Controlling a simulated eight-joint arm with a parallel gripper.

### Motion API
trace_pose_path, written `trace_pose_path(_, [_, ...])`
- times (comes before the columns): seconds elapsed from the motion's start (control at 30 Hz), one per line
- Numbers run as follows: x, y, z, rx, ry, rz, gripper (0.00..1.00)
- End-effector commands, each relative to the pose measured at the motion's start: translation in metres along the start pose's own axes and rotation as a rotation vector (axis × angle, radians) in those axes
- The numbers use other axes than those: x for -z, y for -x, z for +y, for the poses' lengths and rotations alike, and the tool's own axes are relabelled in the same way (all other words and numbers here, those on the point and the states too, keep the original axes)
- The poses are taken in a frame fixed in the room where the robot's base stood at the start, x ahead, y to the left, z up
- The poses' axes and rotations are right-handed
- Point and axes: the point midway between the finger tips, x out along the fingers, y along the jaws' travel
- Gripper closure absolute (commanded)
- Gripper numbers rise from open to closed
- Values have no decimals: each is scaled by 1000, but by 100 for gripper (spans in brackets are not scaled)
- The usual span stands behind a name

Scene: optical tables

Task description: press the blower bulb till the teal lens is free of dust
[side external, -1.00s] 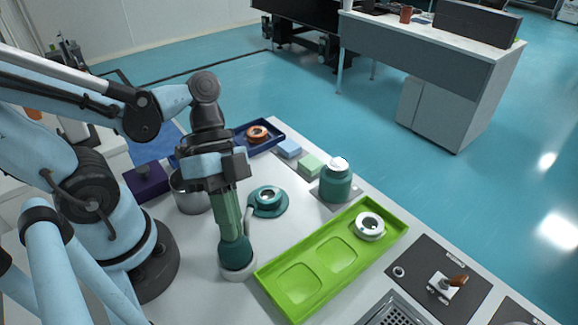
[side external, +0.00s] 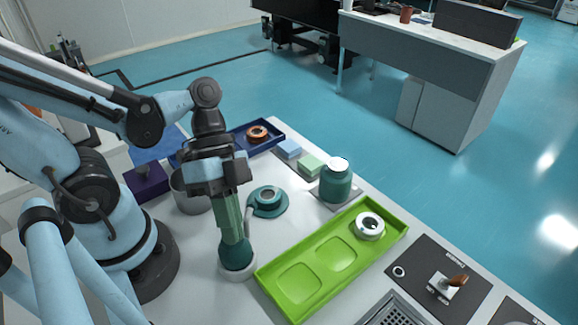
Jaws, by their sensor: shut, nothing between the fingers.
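The dark teal blower bulb (side external: 236,256) sits on a round pale base near the front of the table. My gripper (side external: 233,238) points straight down with its long green fingers shut, and its tips are at the top of the bulb. They seem to touch it, and they hide part of its top. A pale nozzle (side external: 248,222) rises beside the bulb towards the teal lens. The teal lens (side external: 267,197) lies in a teal round mount right of my fingers. Its face is too small to tell whether dust is on it.
A lime green tray (side external: 318,282) with a white ring (side external: 369,226) lies at right. A teal jar (side external: 336,184) with a white top stands behind it. A metal pot (side external: 192,200) is close behind my gripper at left. A blue tray (side external: 272,143) lies farther back.

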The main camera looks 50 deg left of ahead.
Motion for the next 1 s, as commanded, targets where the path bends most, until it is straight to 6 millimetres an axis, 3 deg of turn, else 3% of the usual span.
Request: trace_pose_path(1.0, [-4,-7,-3,1,0,-1,100])
